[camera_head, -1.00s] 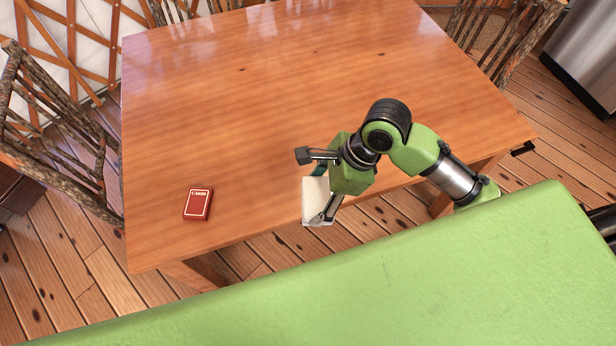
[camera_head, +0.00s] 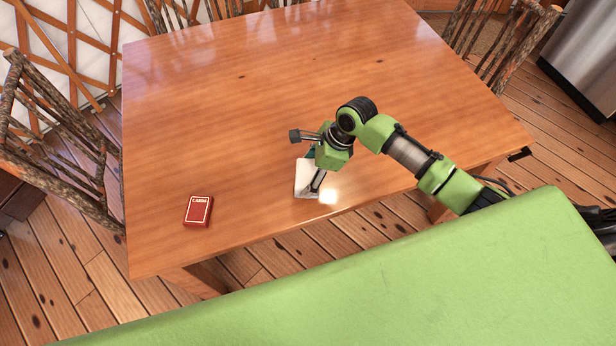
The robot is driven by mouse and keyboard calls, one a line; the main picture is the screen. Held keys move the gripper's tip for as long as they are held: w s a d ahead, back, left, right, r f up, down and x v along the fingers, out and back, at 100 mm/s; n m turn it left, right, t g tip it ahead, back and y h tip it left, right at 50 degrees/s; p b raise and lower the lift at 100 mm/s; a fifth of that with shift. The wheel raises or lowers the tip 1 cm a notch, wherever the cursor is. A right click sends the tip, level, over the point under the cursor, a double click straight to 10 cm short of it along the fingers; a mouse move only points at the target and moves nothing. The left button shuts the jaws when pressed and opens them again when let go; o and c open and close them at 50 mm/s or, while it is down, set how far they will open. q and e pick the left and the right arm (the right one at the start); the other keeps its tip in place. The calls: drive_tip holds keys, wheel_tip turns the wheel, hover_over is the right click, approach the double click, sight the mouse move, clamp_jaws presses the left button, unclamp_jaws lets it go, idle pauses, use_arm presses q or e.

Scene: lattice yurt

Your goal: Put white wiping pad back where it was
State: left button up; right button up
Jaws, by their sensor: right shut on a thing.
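The white wiping pad (camera_head: 303,181) shows as a pale, flat piece under my right gripper (camera_head: 308,161), over the near part of the wooden table (camera_head: 220,110). My right gripper is shut on the pad. One finger lies along the pad's right side, and the wrist hides its upper right part. A bit of dark teal shows at the pad's far edge, partly hidden by the gripper. I cannot tell whether the pad touches the table top. My left gripper is not in view.
A red card box (camera_head: 198,211) lies on the table at the near left. The rest of the table top is clear. Wooden chairs (camera_head: 58,145) stand around the table. My green body covers the bottom of the view.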

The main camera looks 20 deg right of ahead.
sight(308, 179)
drive_tip(key=shift+w+f, duration=0.35)
drive_tip(key=shift+f, duration=0.05)
drive_tip(key=shift+w+d+f+p, duration=0.15)
drive_tip(key=shift+f+p, duration=0.2)
drive_tip(key=shift+f, duration=1.35)
drive_tip(key=shift+f, duration=0.1)
drive_tip(key=o, duration=1.3)
drive_tip(key=shift+o, duration=0.2)
drive_tip(key=v, duration=1.2)
